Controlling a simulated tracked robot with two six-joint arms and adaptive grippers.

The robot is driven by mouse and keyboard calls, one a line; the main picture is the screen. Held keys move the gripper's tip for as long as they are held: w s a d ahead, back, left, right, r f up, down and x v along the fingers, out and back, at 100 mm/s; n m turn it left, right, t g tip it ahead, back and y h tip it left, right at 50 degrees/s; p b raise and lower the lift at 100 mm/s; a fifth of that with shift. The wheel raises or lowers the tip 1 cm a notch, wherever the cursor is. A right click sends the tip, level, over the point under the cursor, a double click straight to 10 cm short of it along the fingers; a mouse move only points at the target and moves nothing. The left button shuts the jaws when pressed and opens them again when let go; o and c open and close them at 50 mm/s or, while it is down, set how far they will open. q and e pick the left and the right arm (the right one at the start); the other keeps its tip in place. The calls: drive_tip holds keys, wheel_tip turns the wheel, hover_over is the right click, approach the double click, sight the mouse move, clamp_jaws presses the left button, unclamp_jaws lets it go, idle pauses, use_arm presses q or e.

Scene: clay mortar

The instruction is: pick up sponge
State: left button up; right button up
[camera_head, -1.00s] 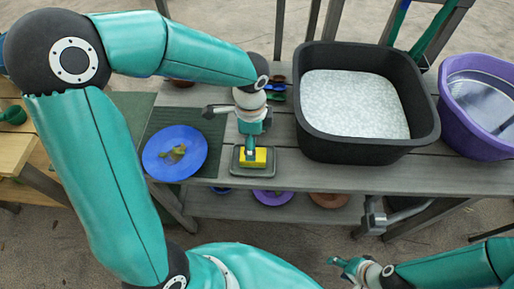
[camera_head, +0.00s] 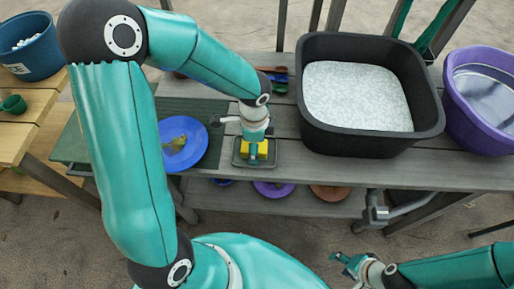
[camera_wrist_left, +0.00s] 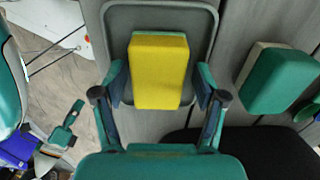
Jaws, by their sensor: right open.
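The yellow sponge (camera_head: 262,150) lies in a small dark tray (camera_head: 238,160) on the grey table. In the left wrist view the sponge (camera_wrist_left: 158,72) fills the middle of the tray (camera_wrist_left: 208,20), and a green layer shows along its edge. My left gripper (camera_head: 253,156) is right over the sponge and hides part of it in the head view. In the wrist view its two fingers (camera_wrist_left: 160,85) stand open on either side of the sponge, with small gaps visible. My right gripper (camera_head: 347,263) is open and empty, low at the right, away from the table.
A blue plate (camera_head: 196,150) with scraps is left of the tray. A black tub (camera_head: 375,143) stands to the right, with a purple basin (camera_head: 485,118) beyond it. A green and cream block (camera_wrist_left: 278,80) lies right of the tray in the wrist view.

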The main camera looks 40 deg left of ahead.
use_arm(q)
drive_tip(key=shift+s, duration=0.15)
drive_tip(key=c, duration=0.7)
wheel_tip(320, 180, up, 20)
drive_tip(key=p, duration=0.2)
drive_tip(key=shift+p, duration=0.4)
